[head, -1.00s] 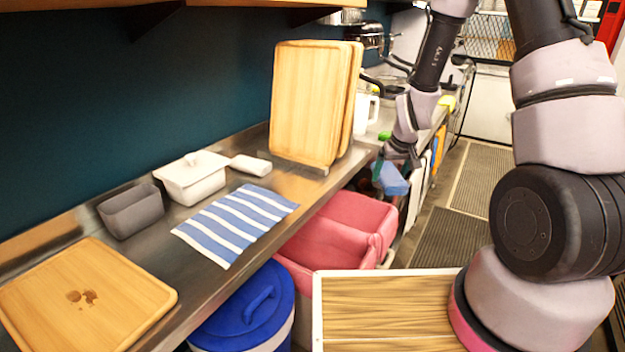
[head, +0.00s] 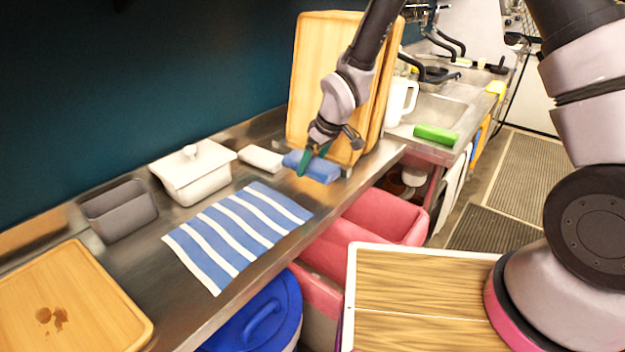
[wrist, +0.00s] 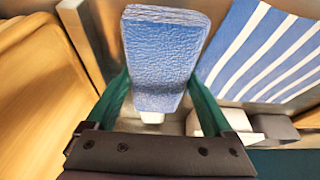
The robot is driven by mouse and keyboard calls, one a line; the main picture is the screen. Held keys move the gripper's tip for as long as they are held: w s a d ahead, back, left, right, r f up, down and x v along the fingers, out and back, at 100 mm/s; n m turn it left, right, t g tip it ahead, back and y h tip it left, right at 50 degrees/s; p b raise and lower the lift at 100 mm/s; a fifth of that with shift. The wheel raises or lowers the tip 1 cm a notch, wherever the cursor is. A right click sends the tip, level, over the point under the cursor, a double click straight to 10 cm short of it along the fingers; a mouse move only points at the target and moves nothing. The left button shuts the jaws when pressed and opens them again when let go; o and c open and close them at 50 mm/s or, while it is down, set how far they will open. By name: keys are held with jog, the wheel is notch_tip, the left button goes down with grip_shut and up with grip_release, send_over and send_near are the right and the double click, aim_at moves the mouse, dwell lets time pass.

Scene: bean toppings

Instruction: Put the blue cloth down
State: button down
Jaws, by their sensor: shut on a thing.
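The blue cloth (head: 318,168) is a folded, textured block. My gripper (head: 312,160) is shut on it, in front of the upright wooden boards and above or at the counter; I cannot tell whether it touches the surface. In the wrist view the blue cloth (wrist: 163,55) sits between the two green fingers of my gripper (wrist: 155,85). The steel counter (head: 265,178) runs along the dark wall.
A blue-and-white striped towel (head: 238,232) lies flat on the counter. A white rolled cloth (head: 261,158), a white lidded dish (head: 192,174) and a grey tub (head: 120,210) stand behind it. Wooden boards (head: 320,80) lean upright. A stained cutting board (head: 85,305) lies front left.

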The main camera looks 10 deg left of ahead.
aim_at(312, 189)
jog(key=shift+f, duration=2.7)
jog(key=shift+f, duration=0.15)
grip_release()
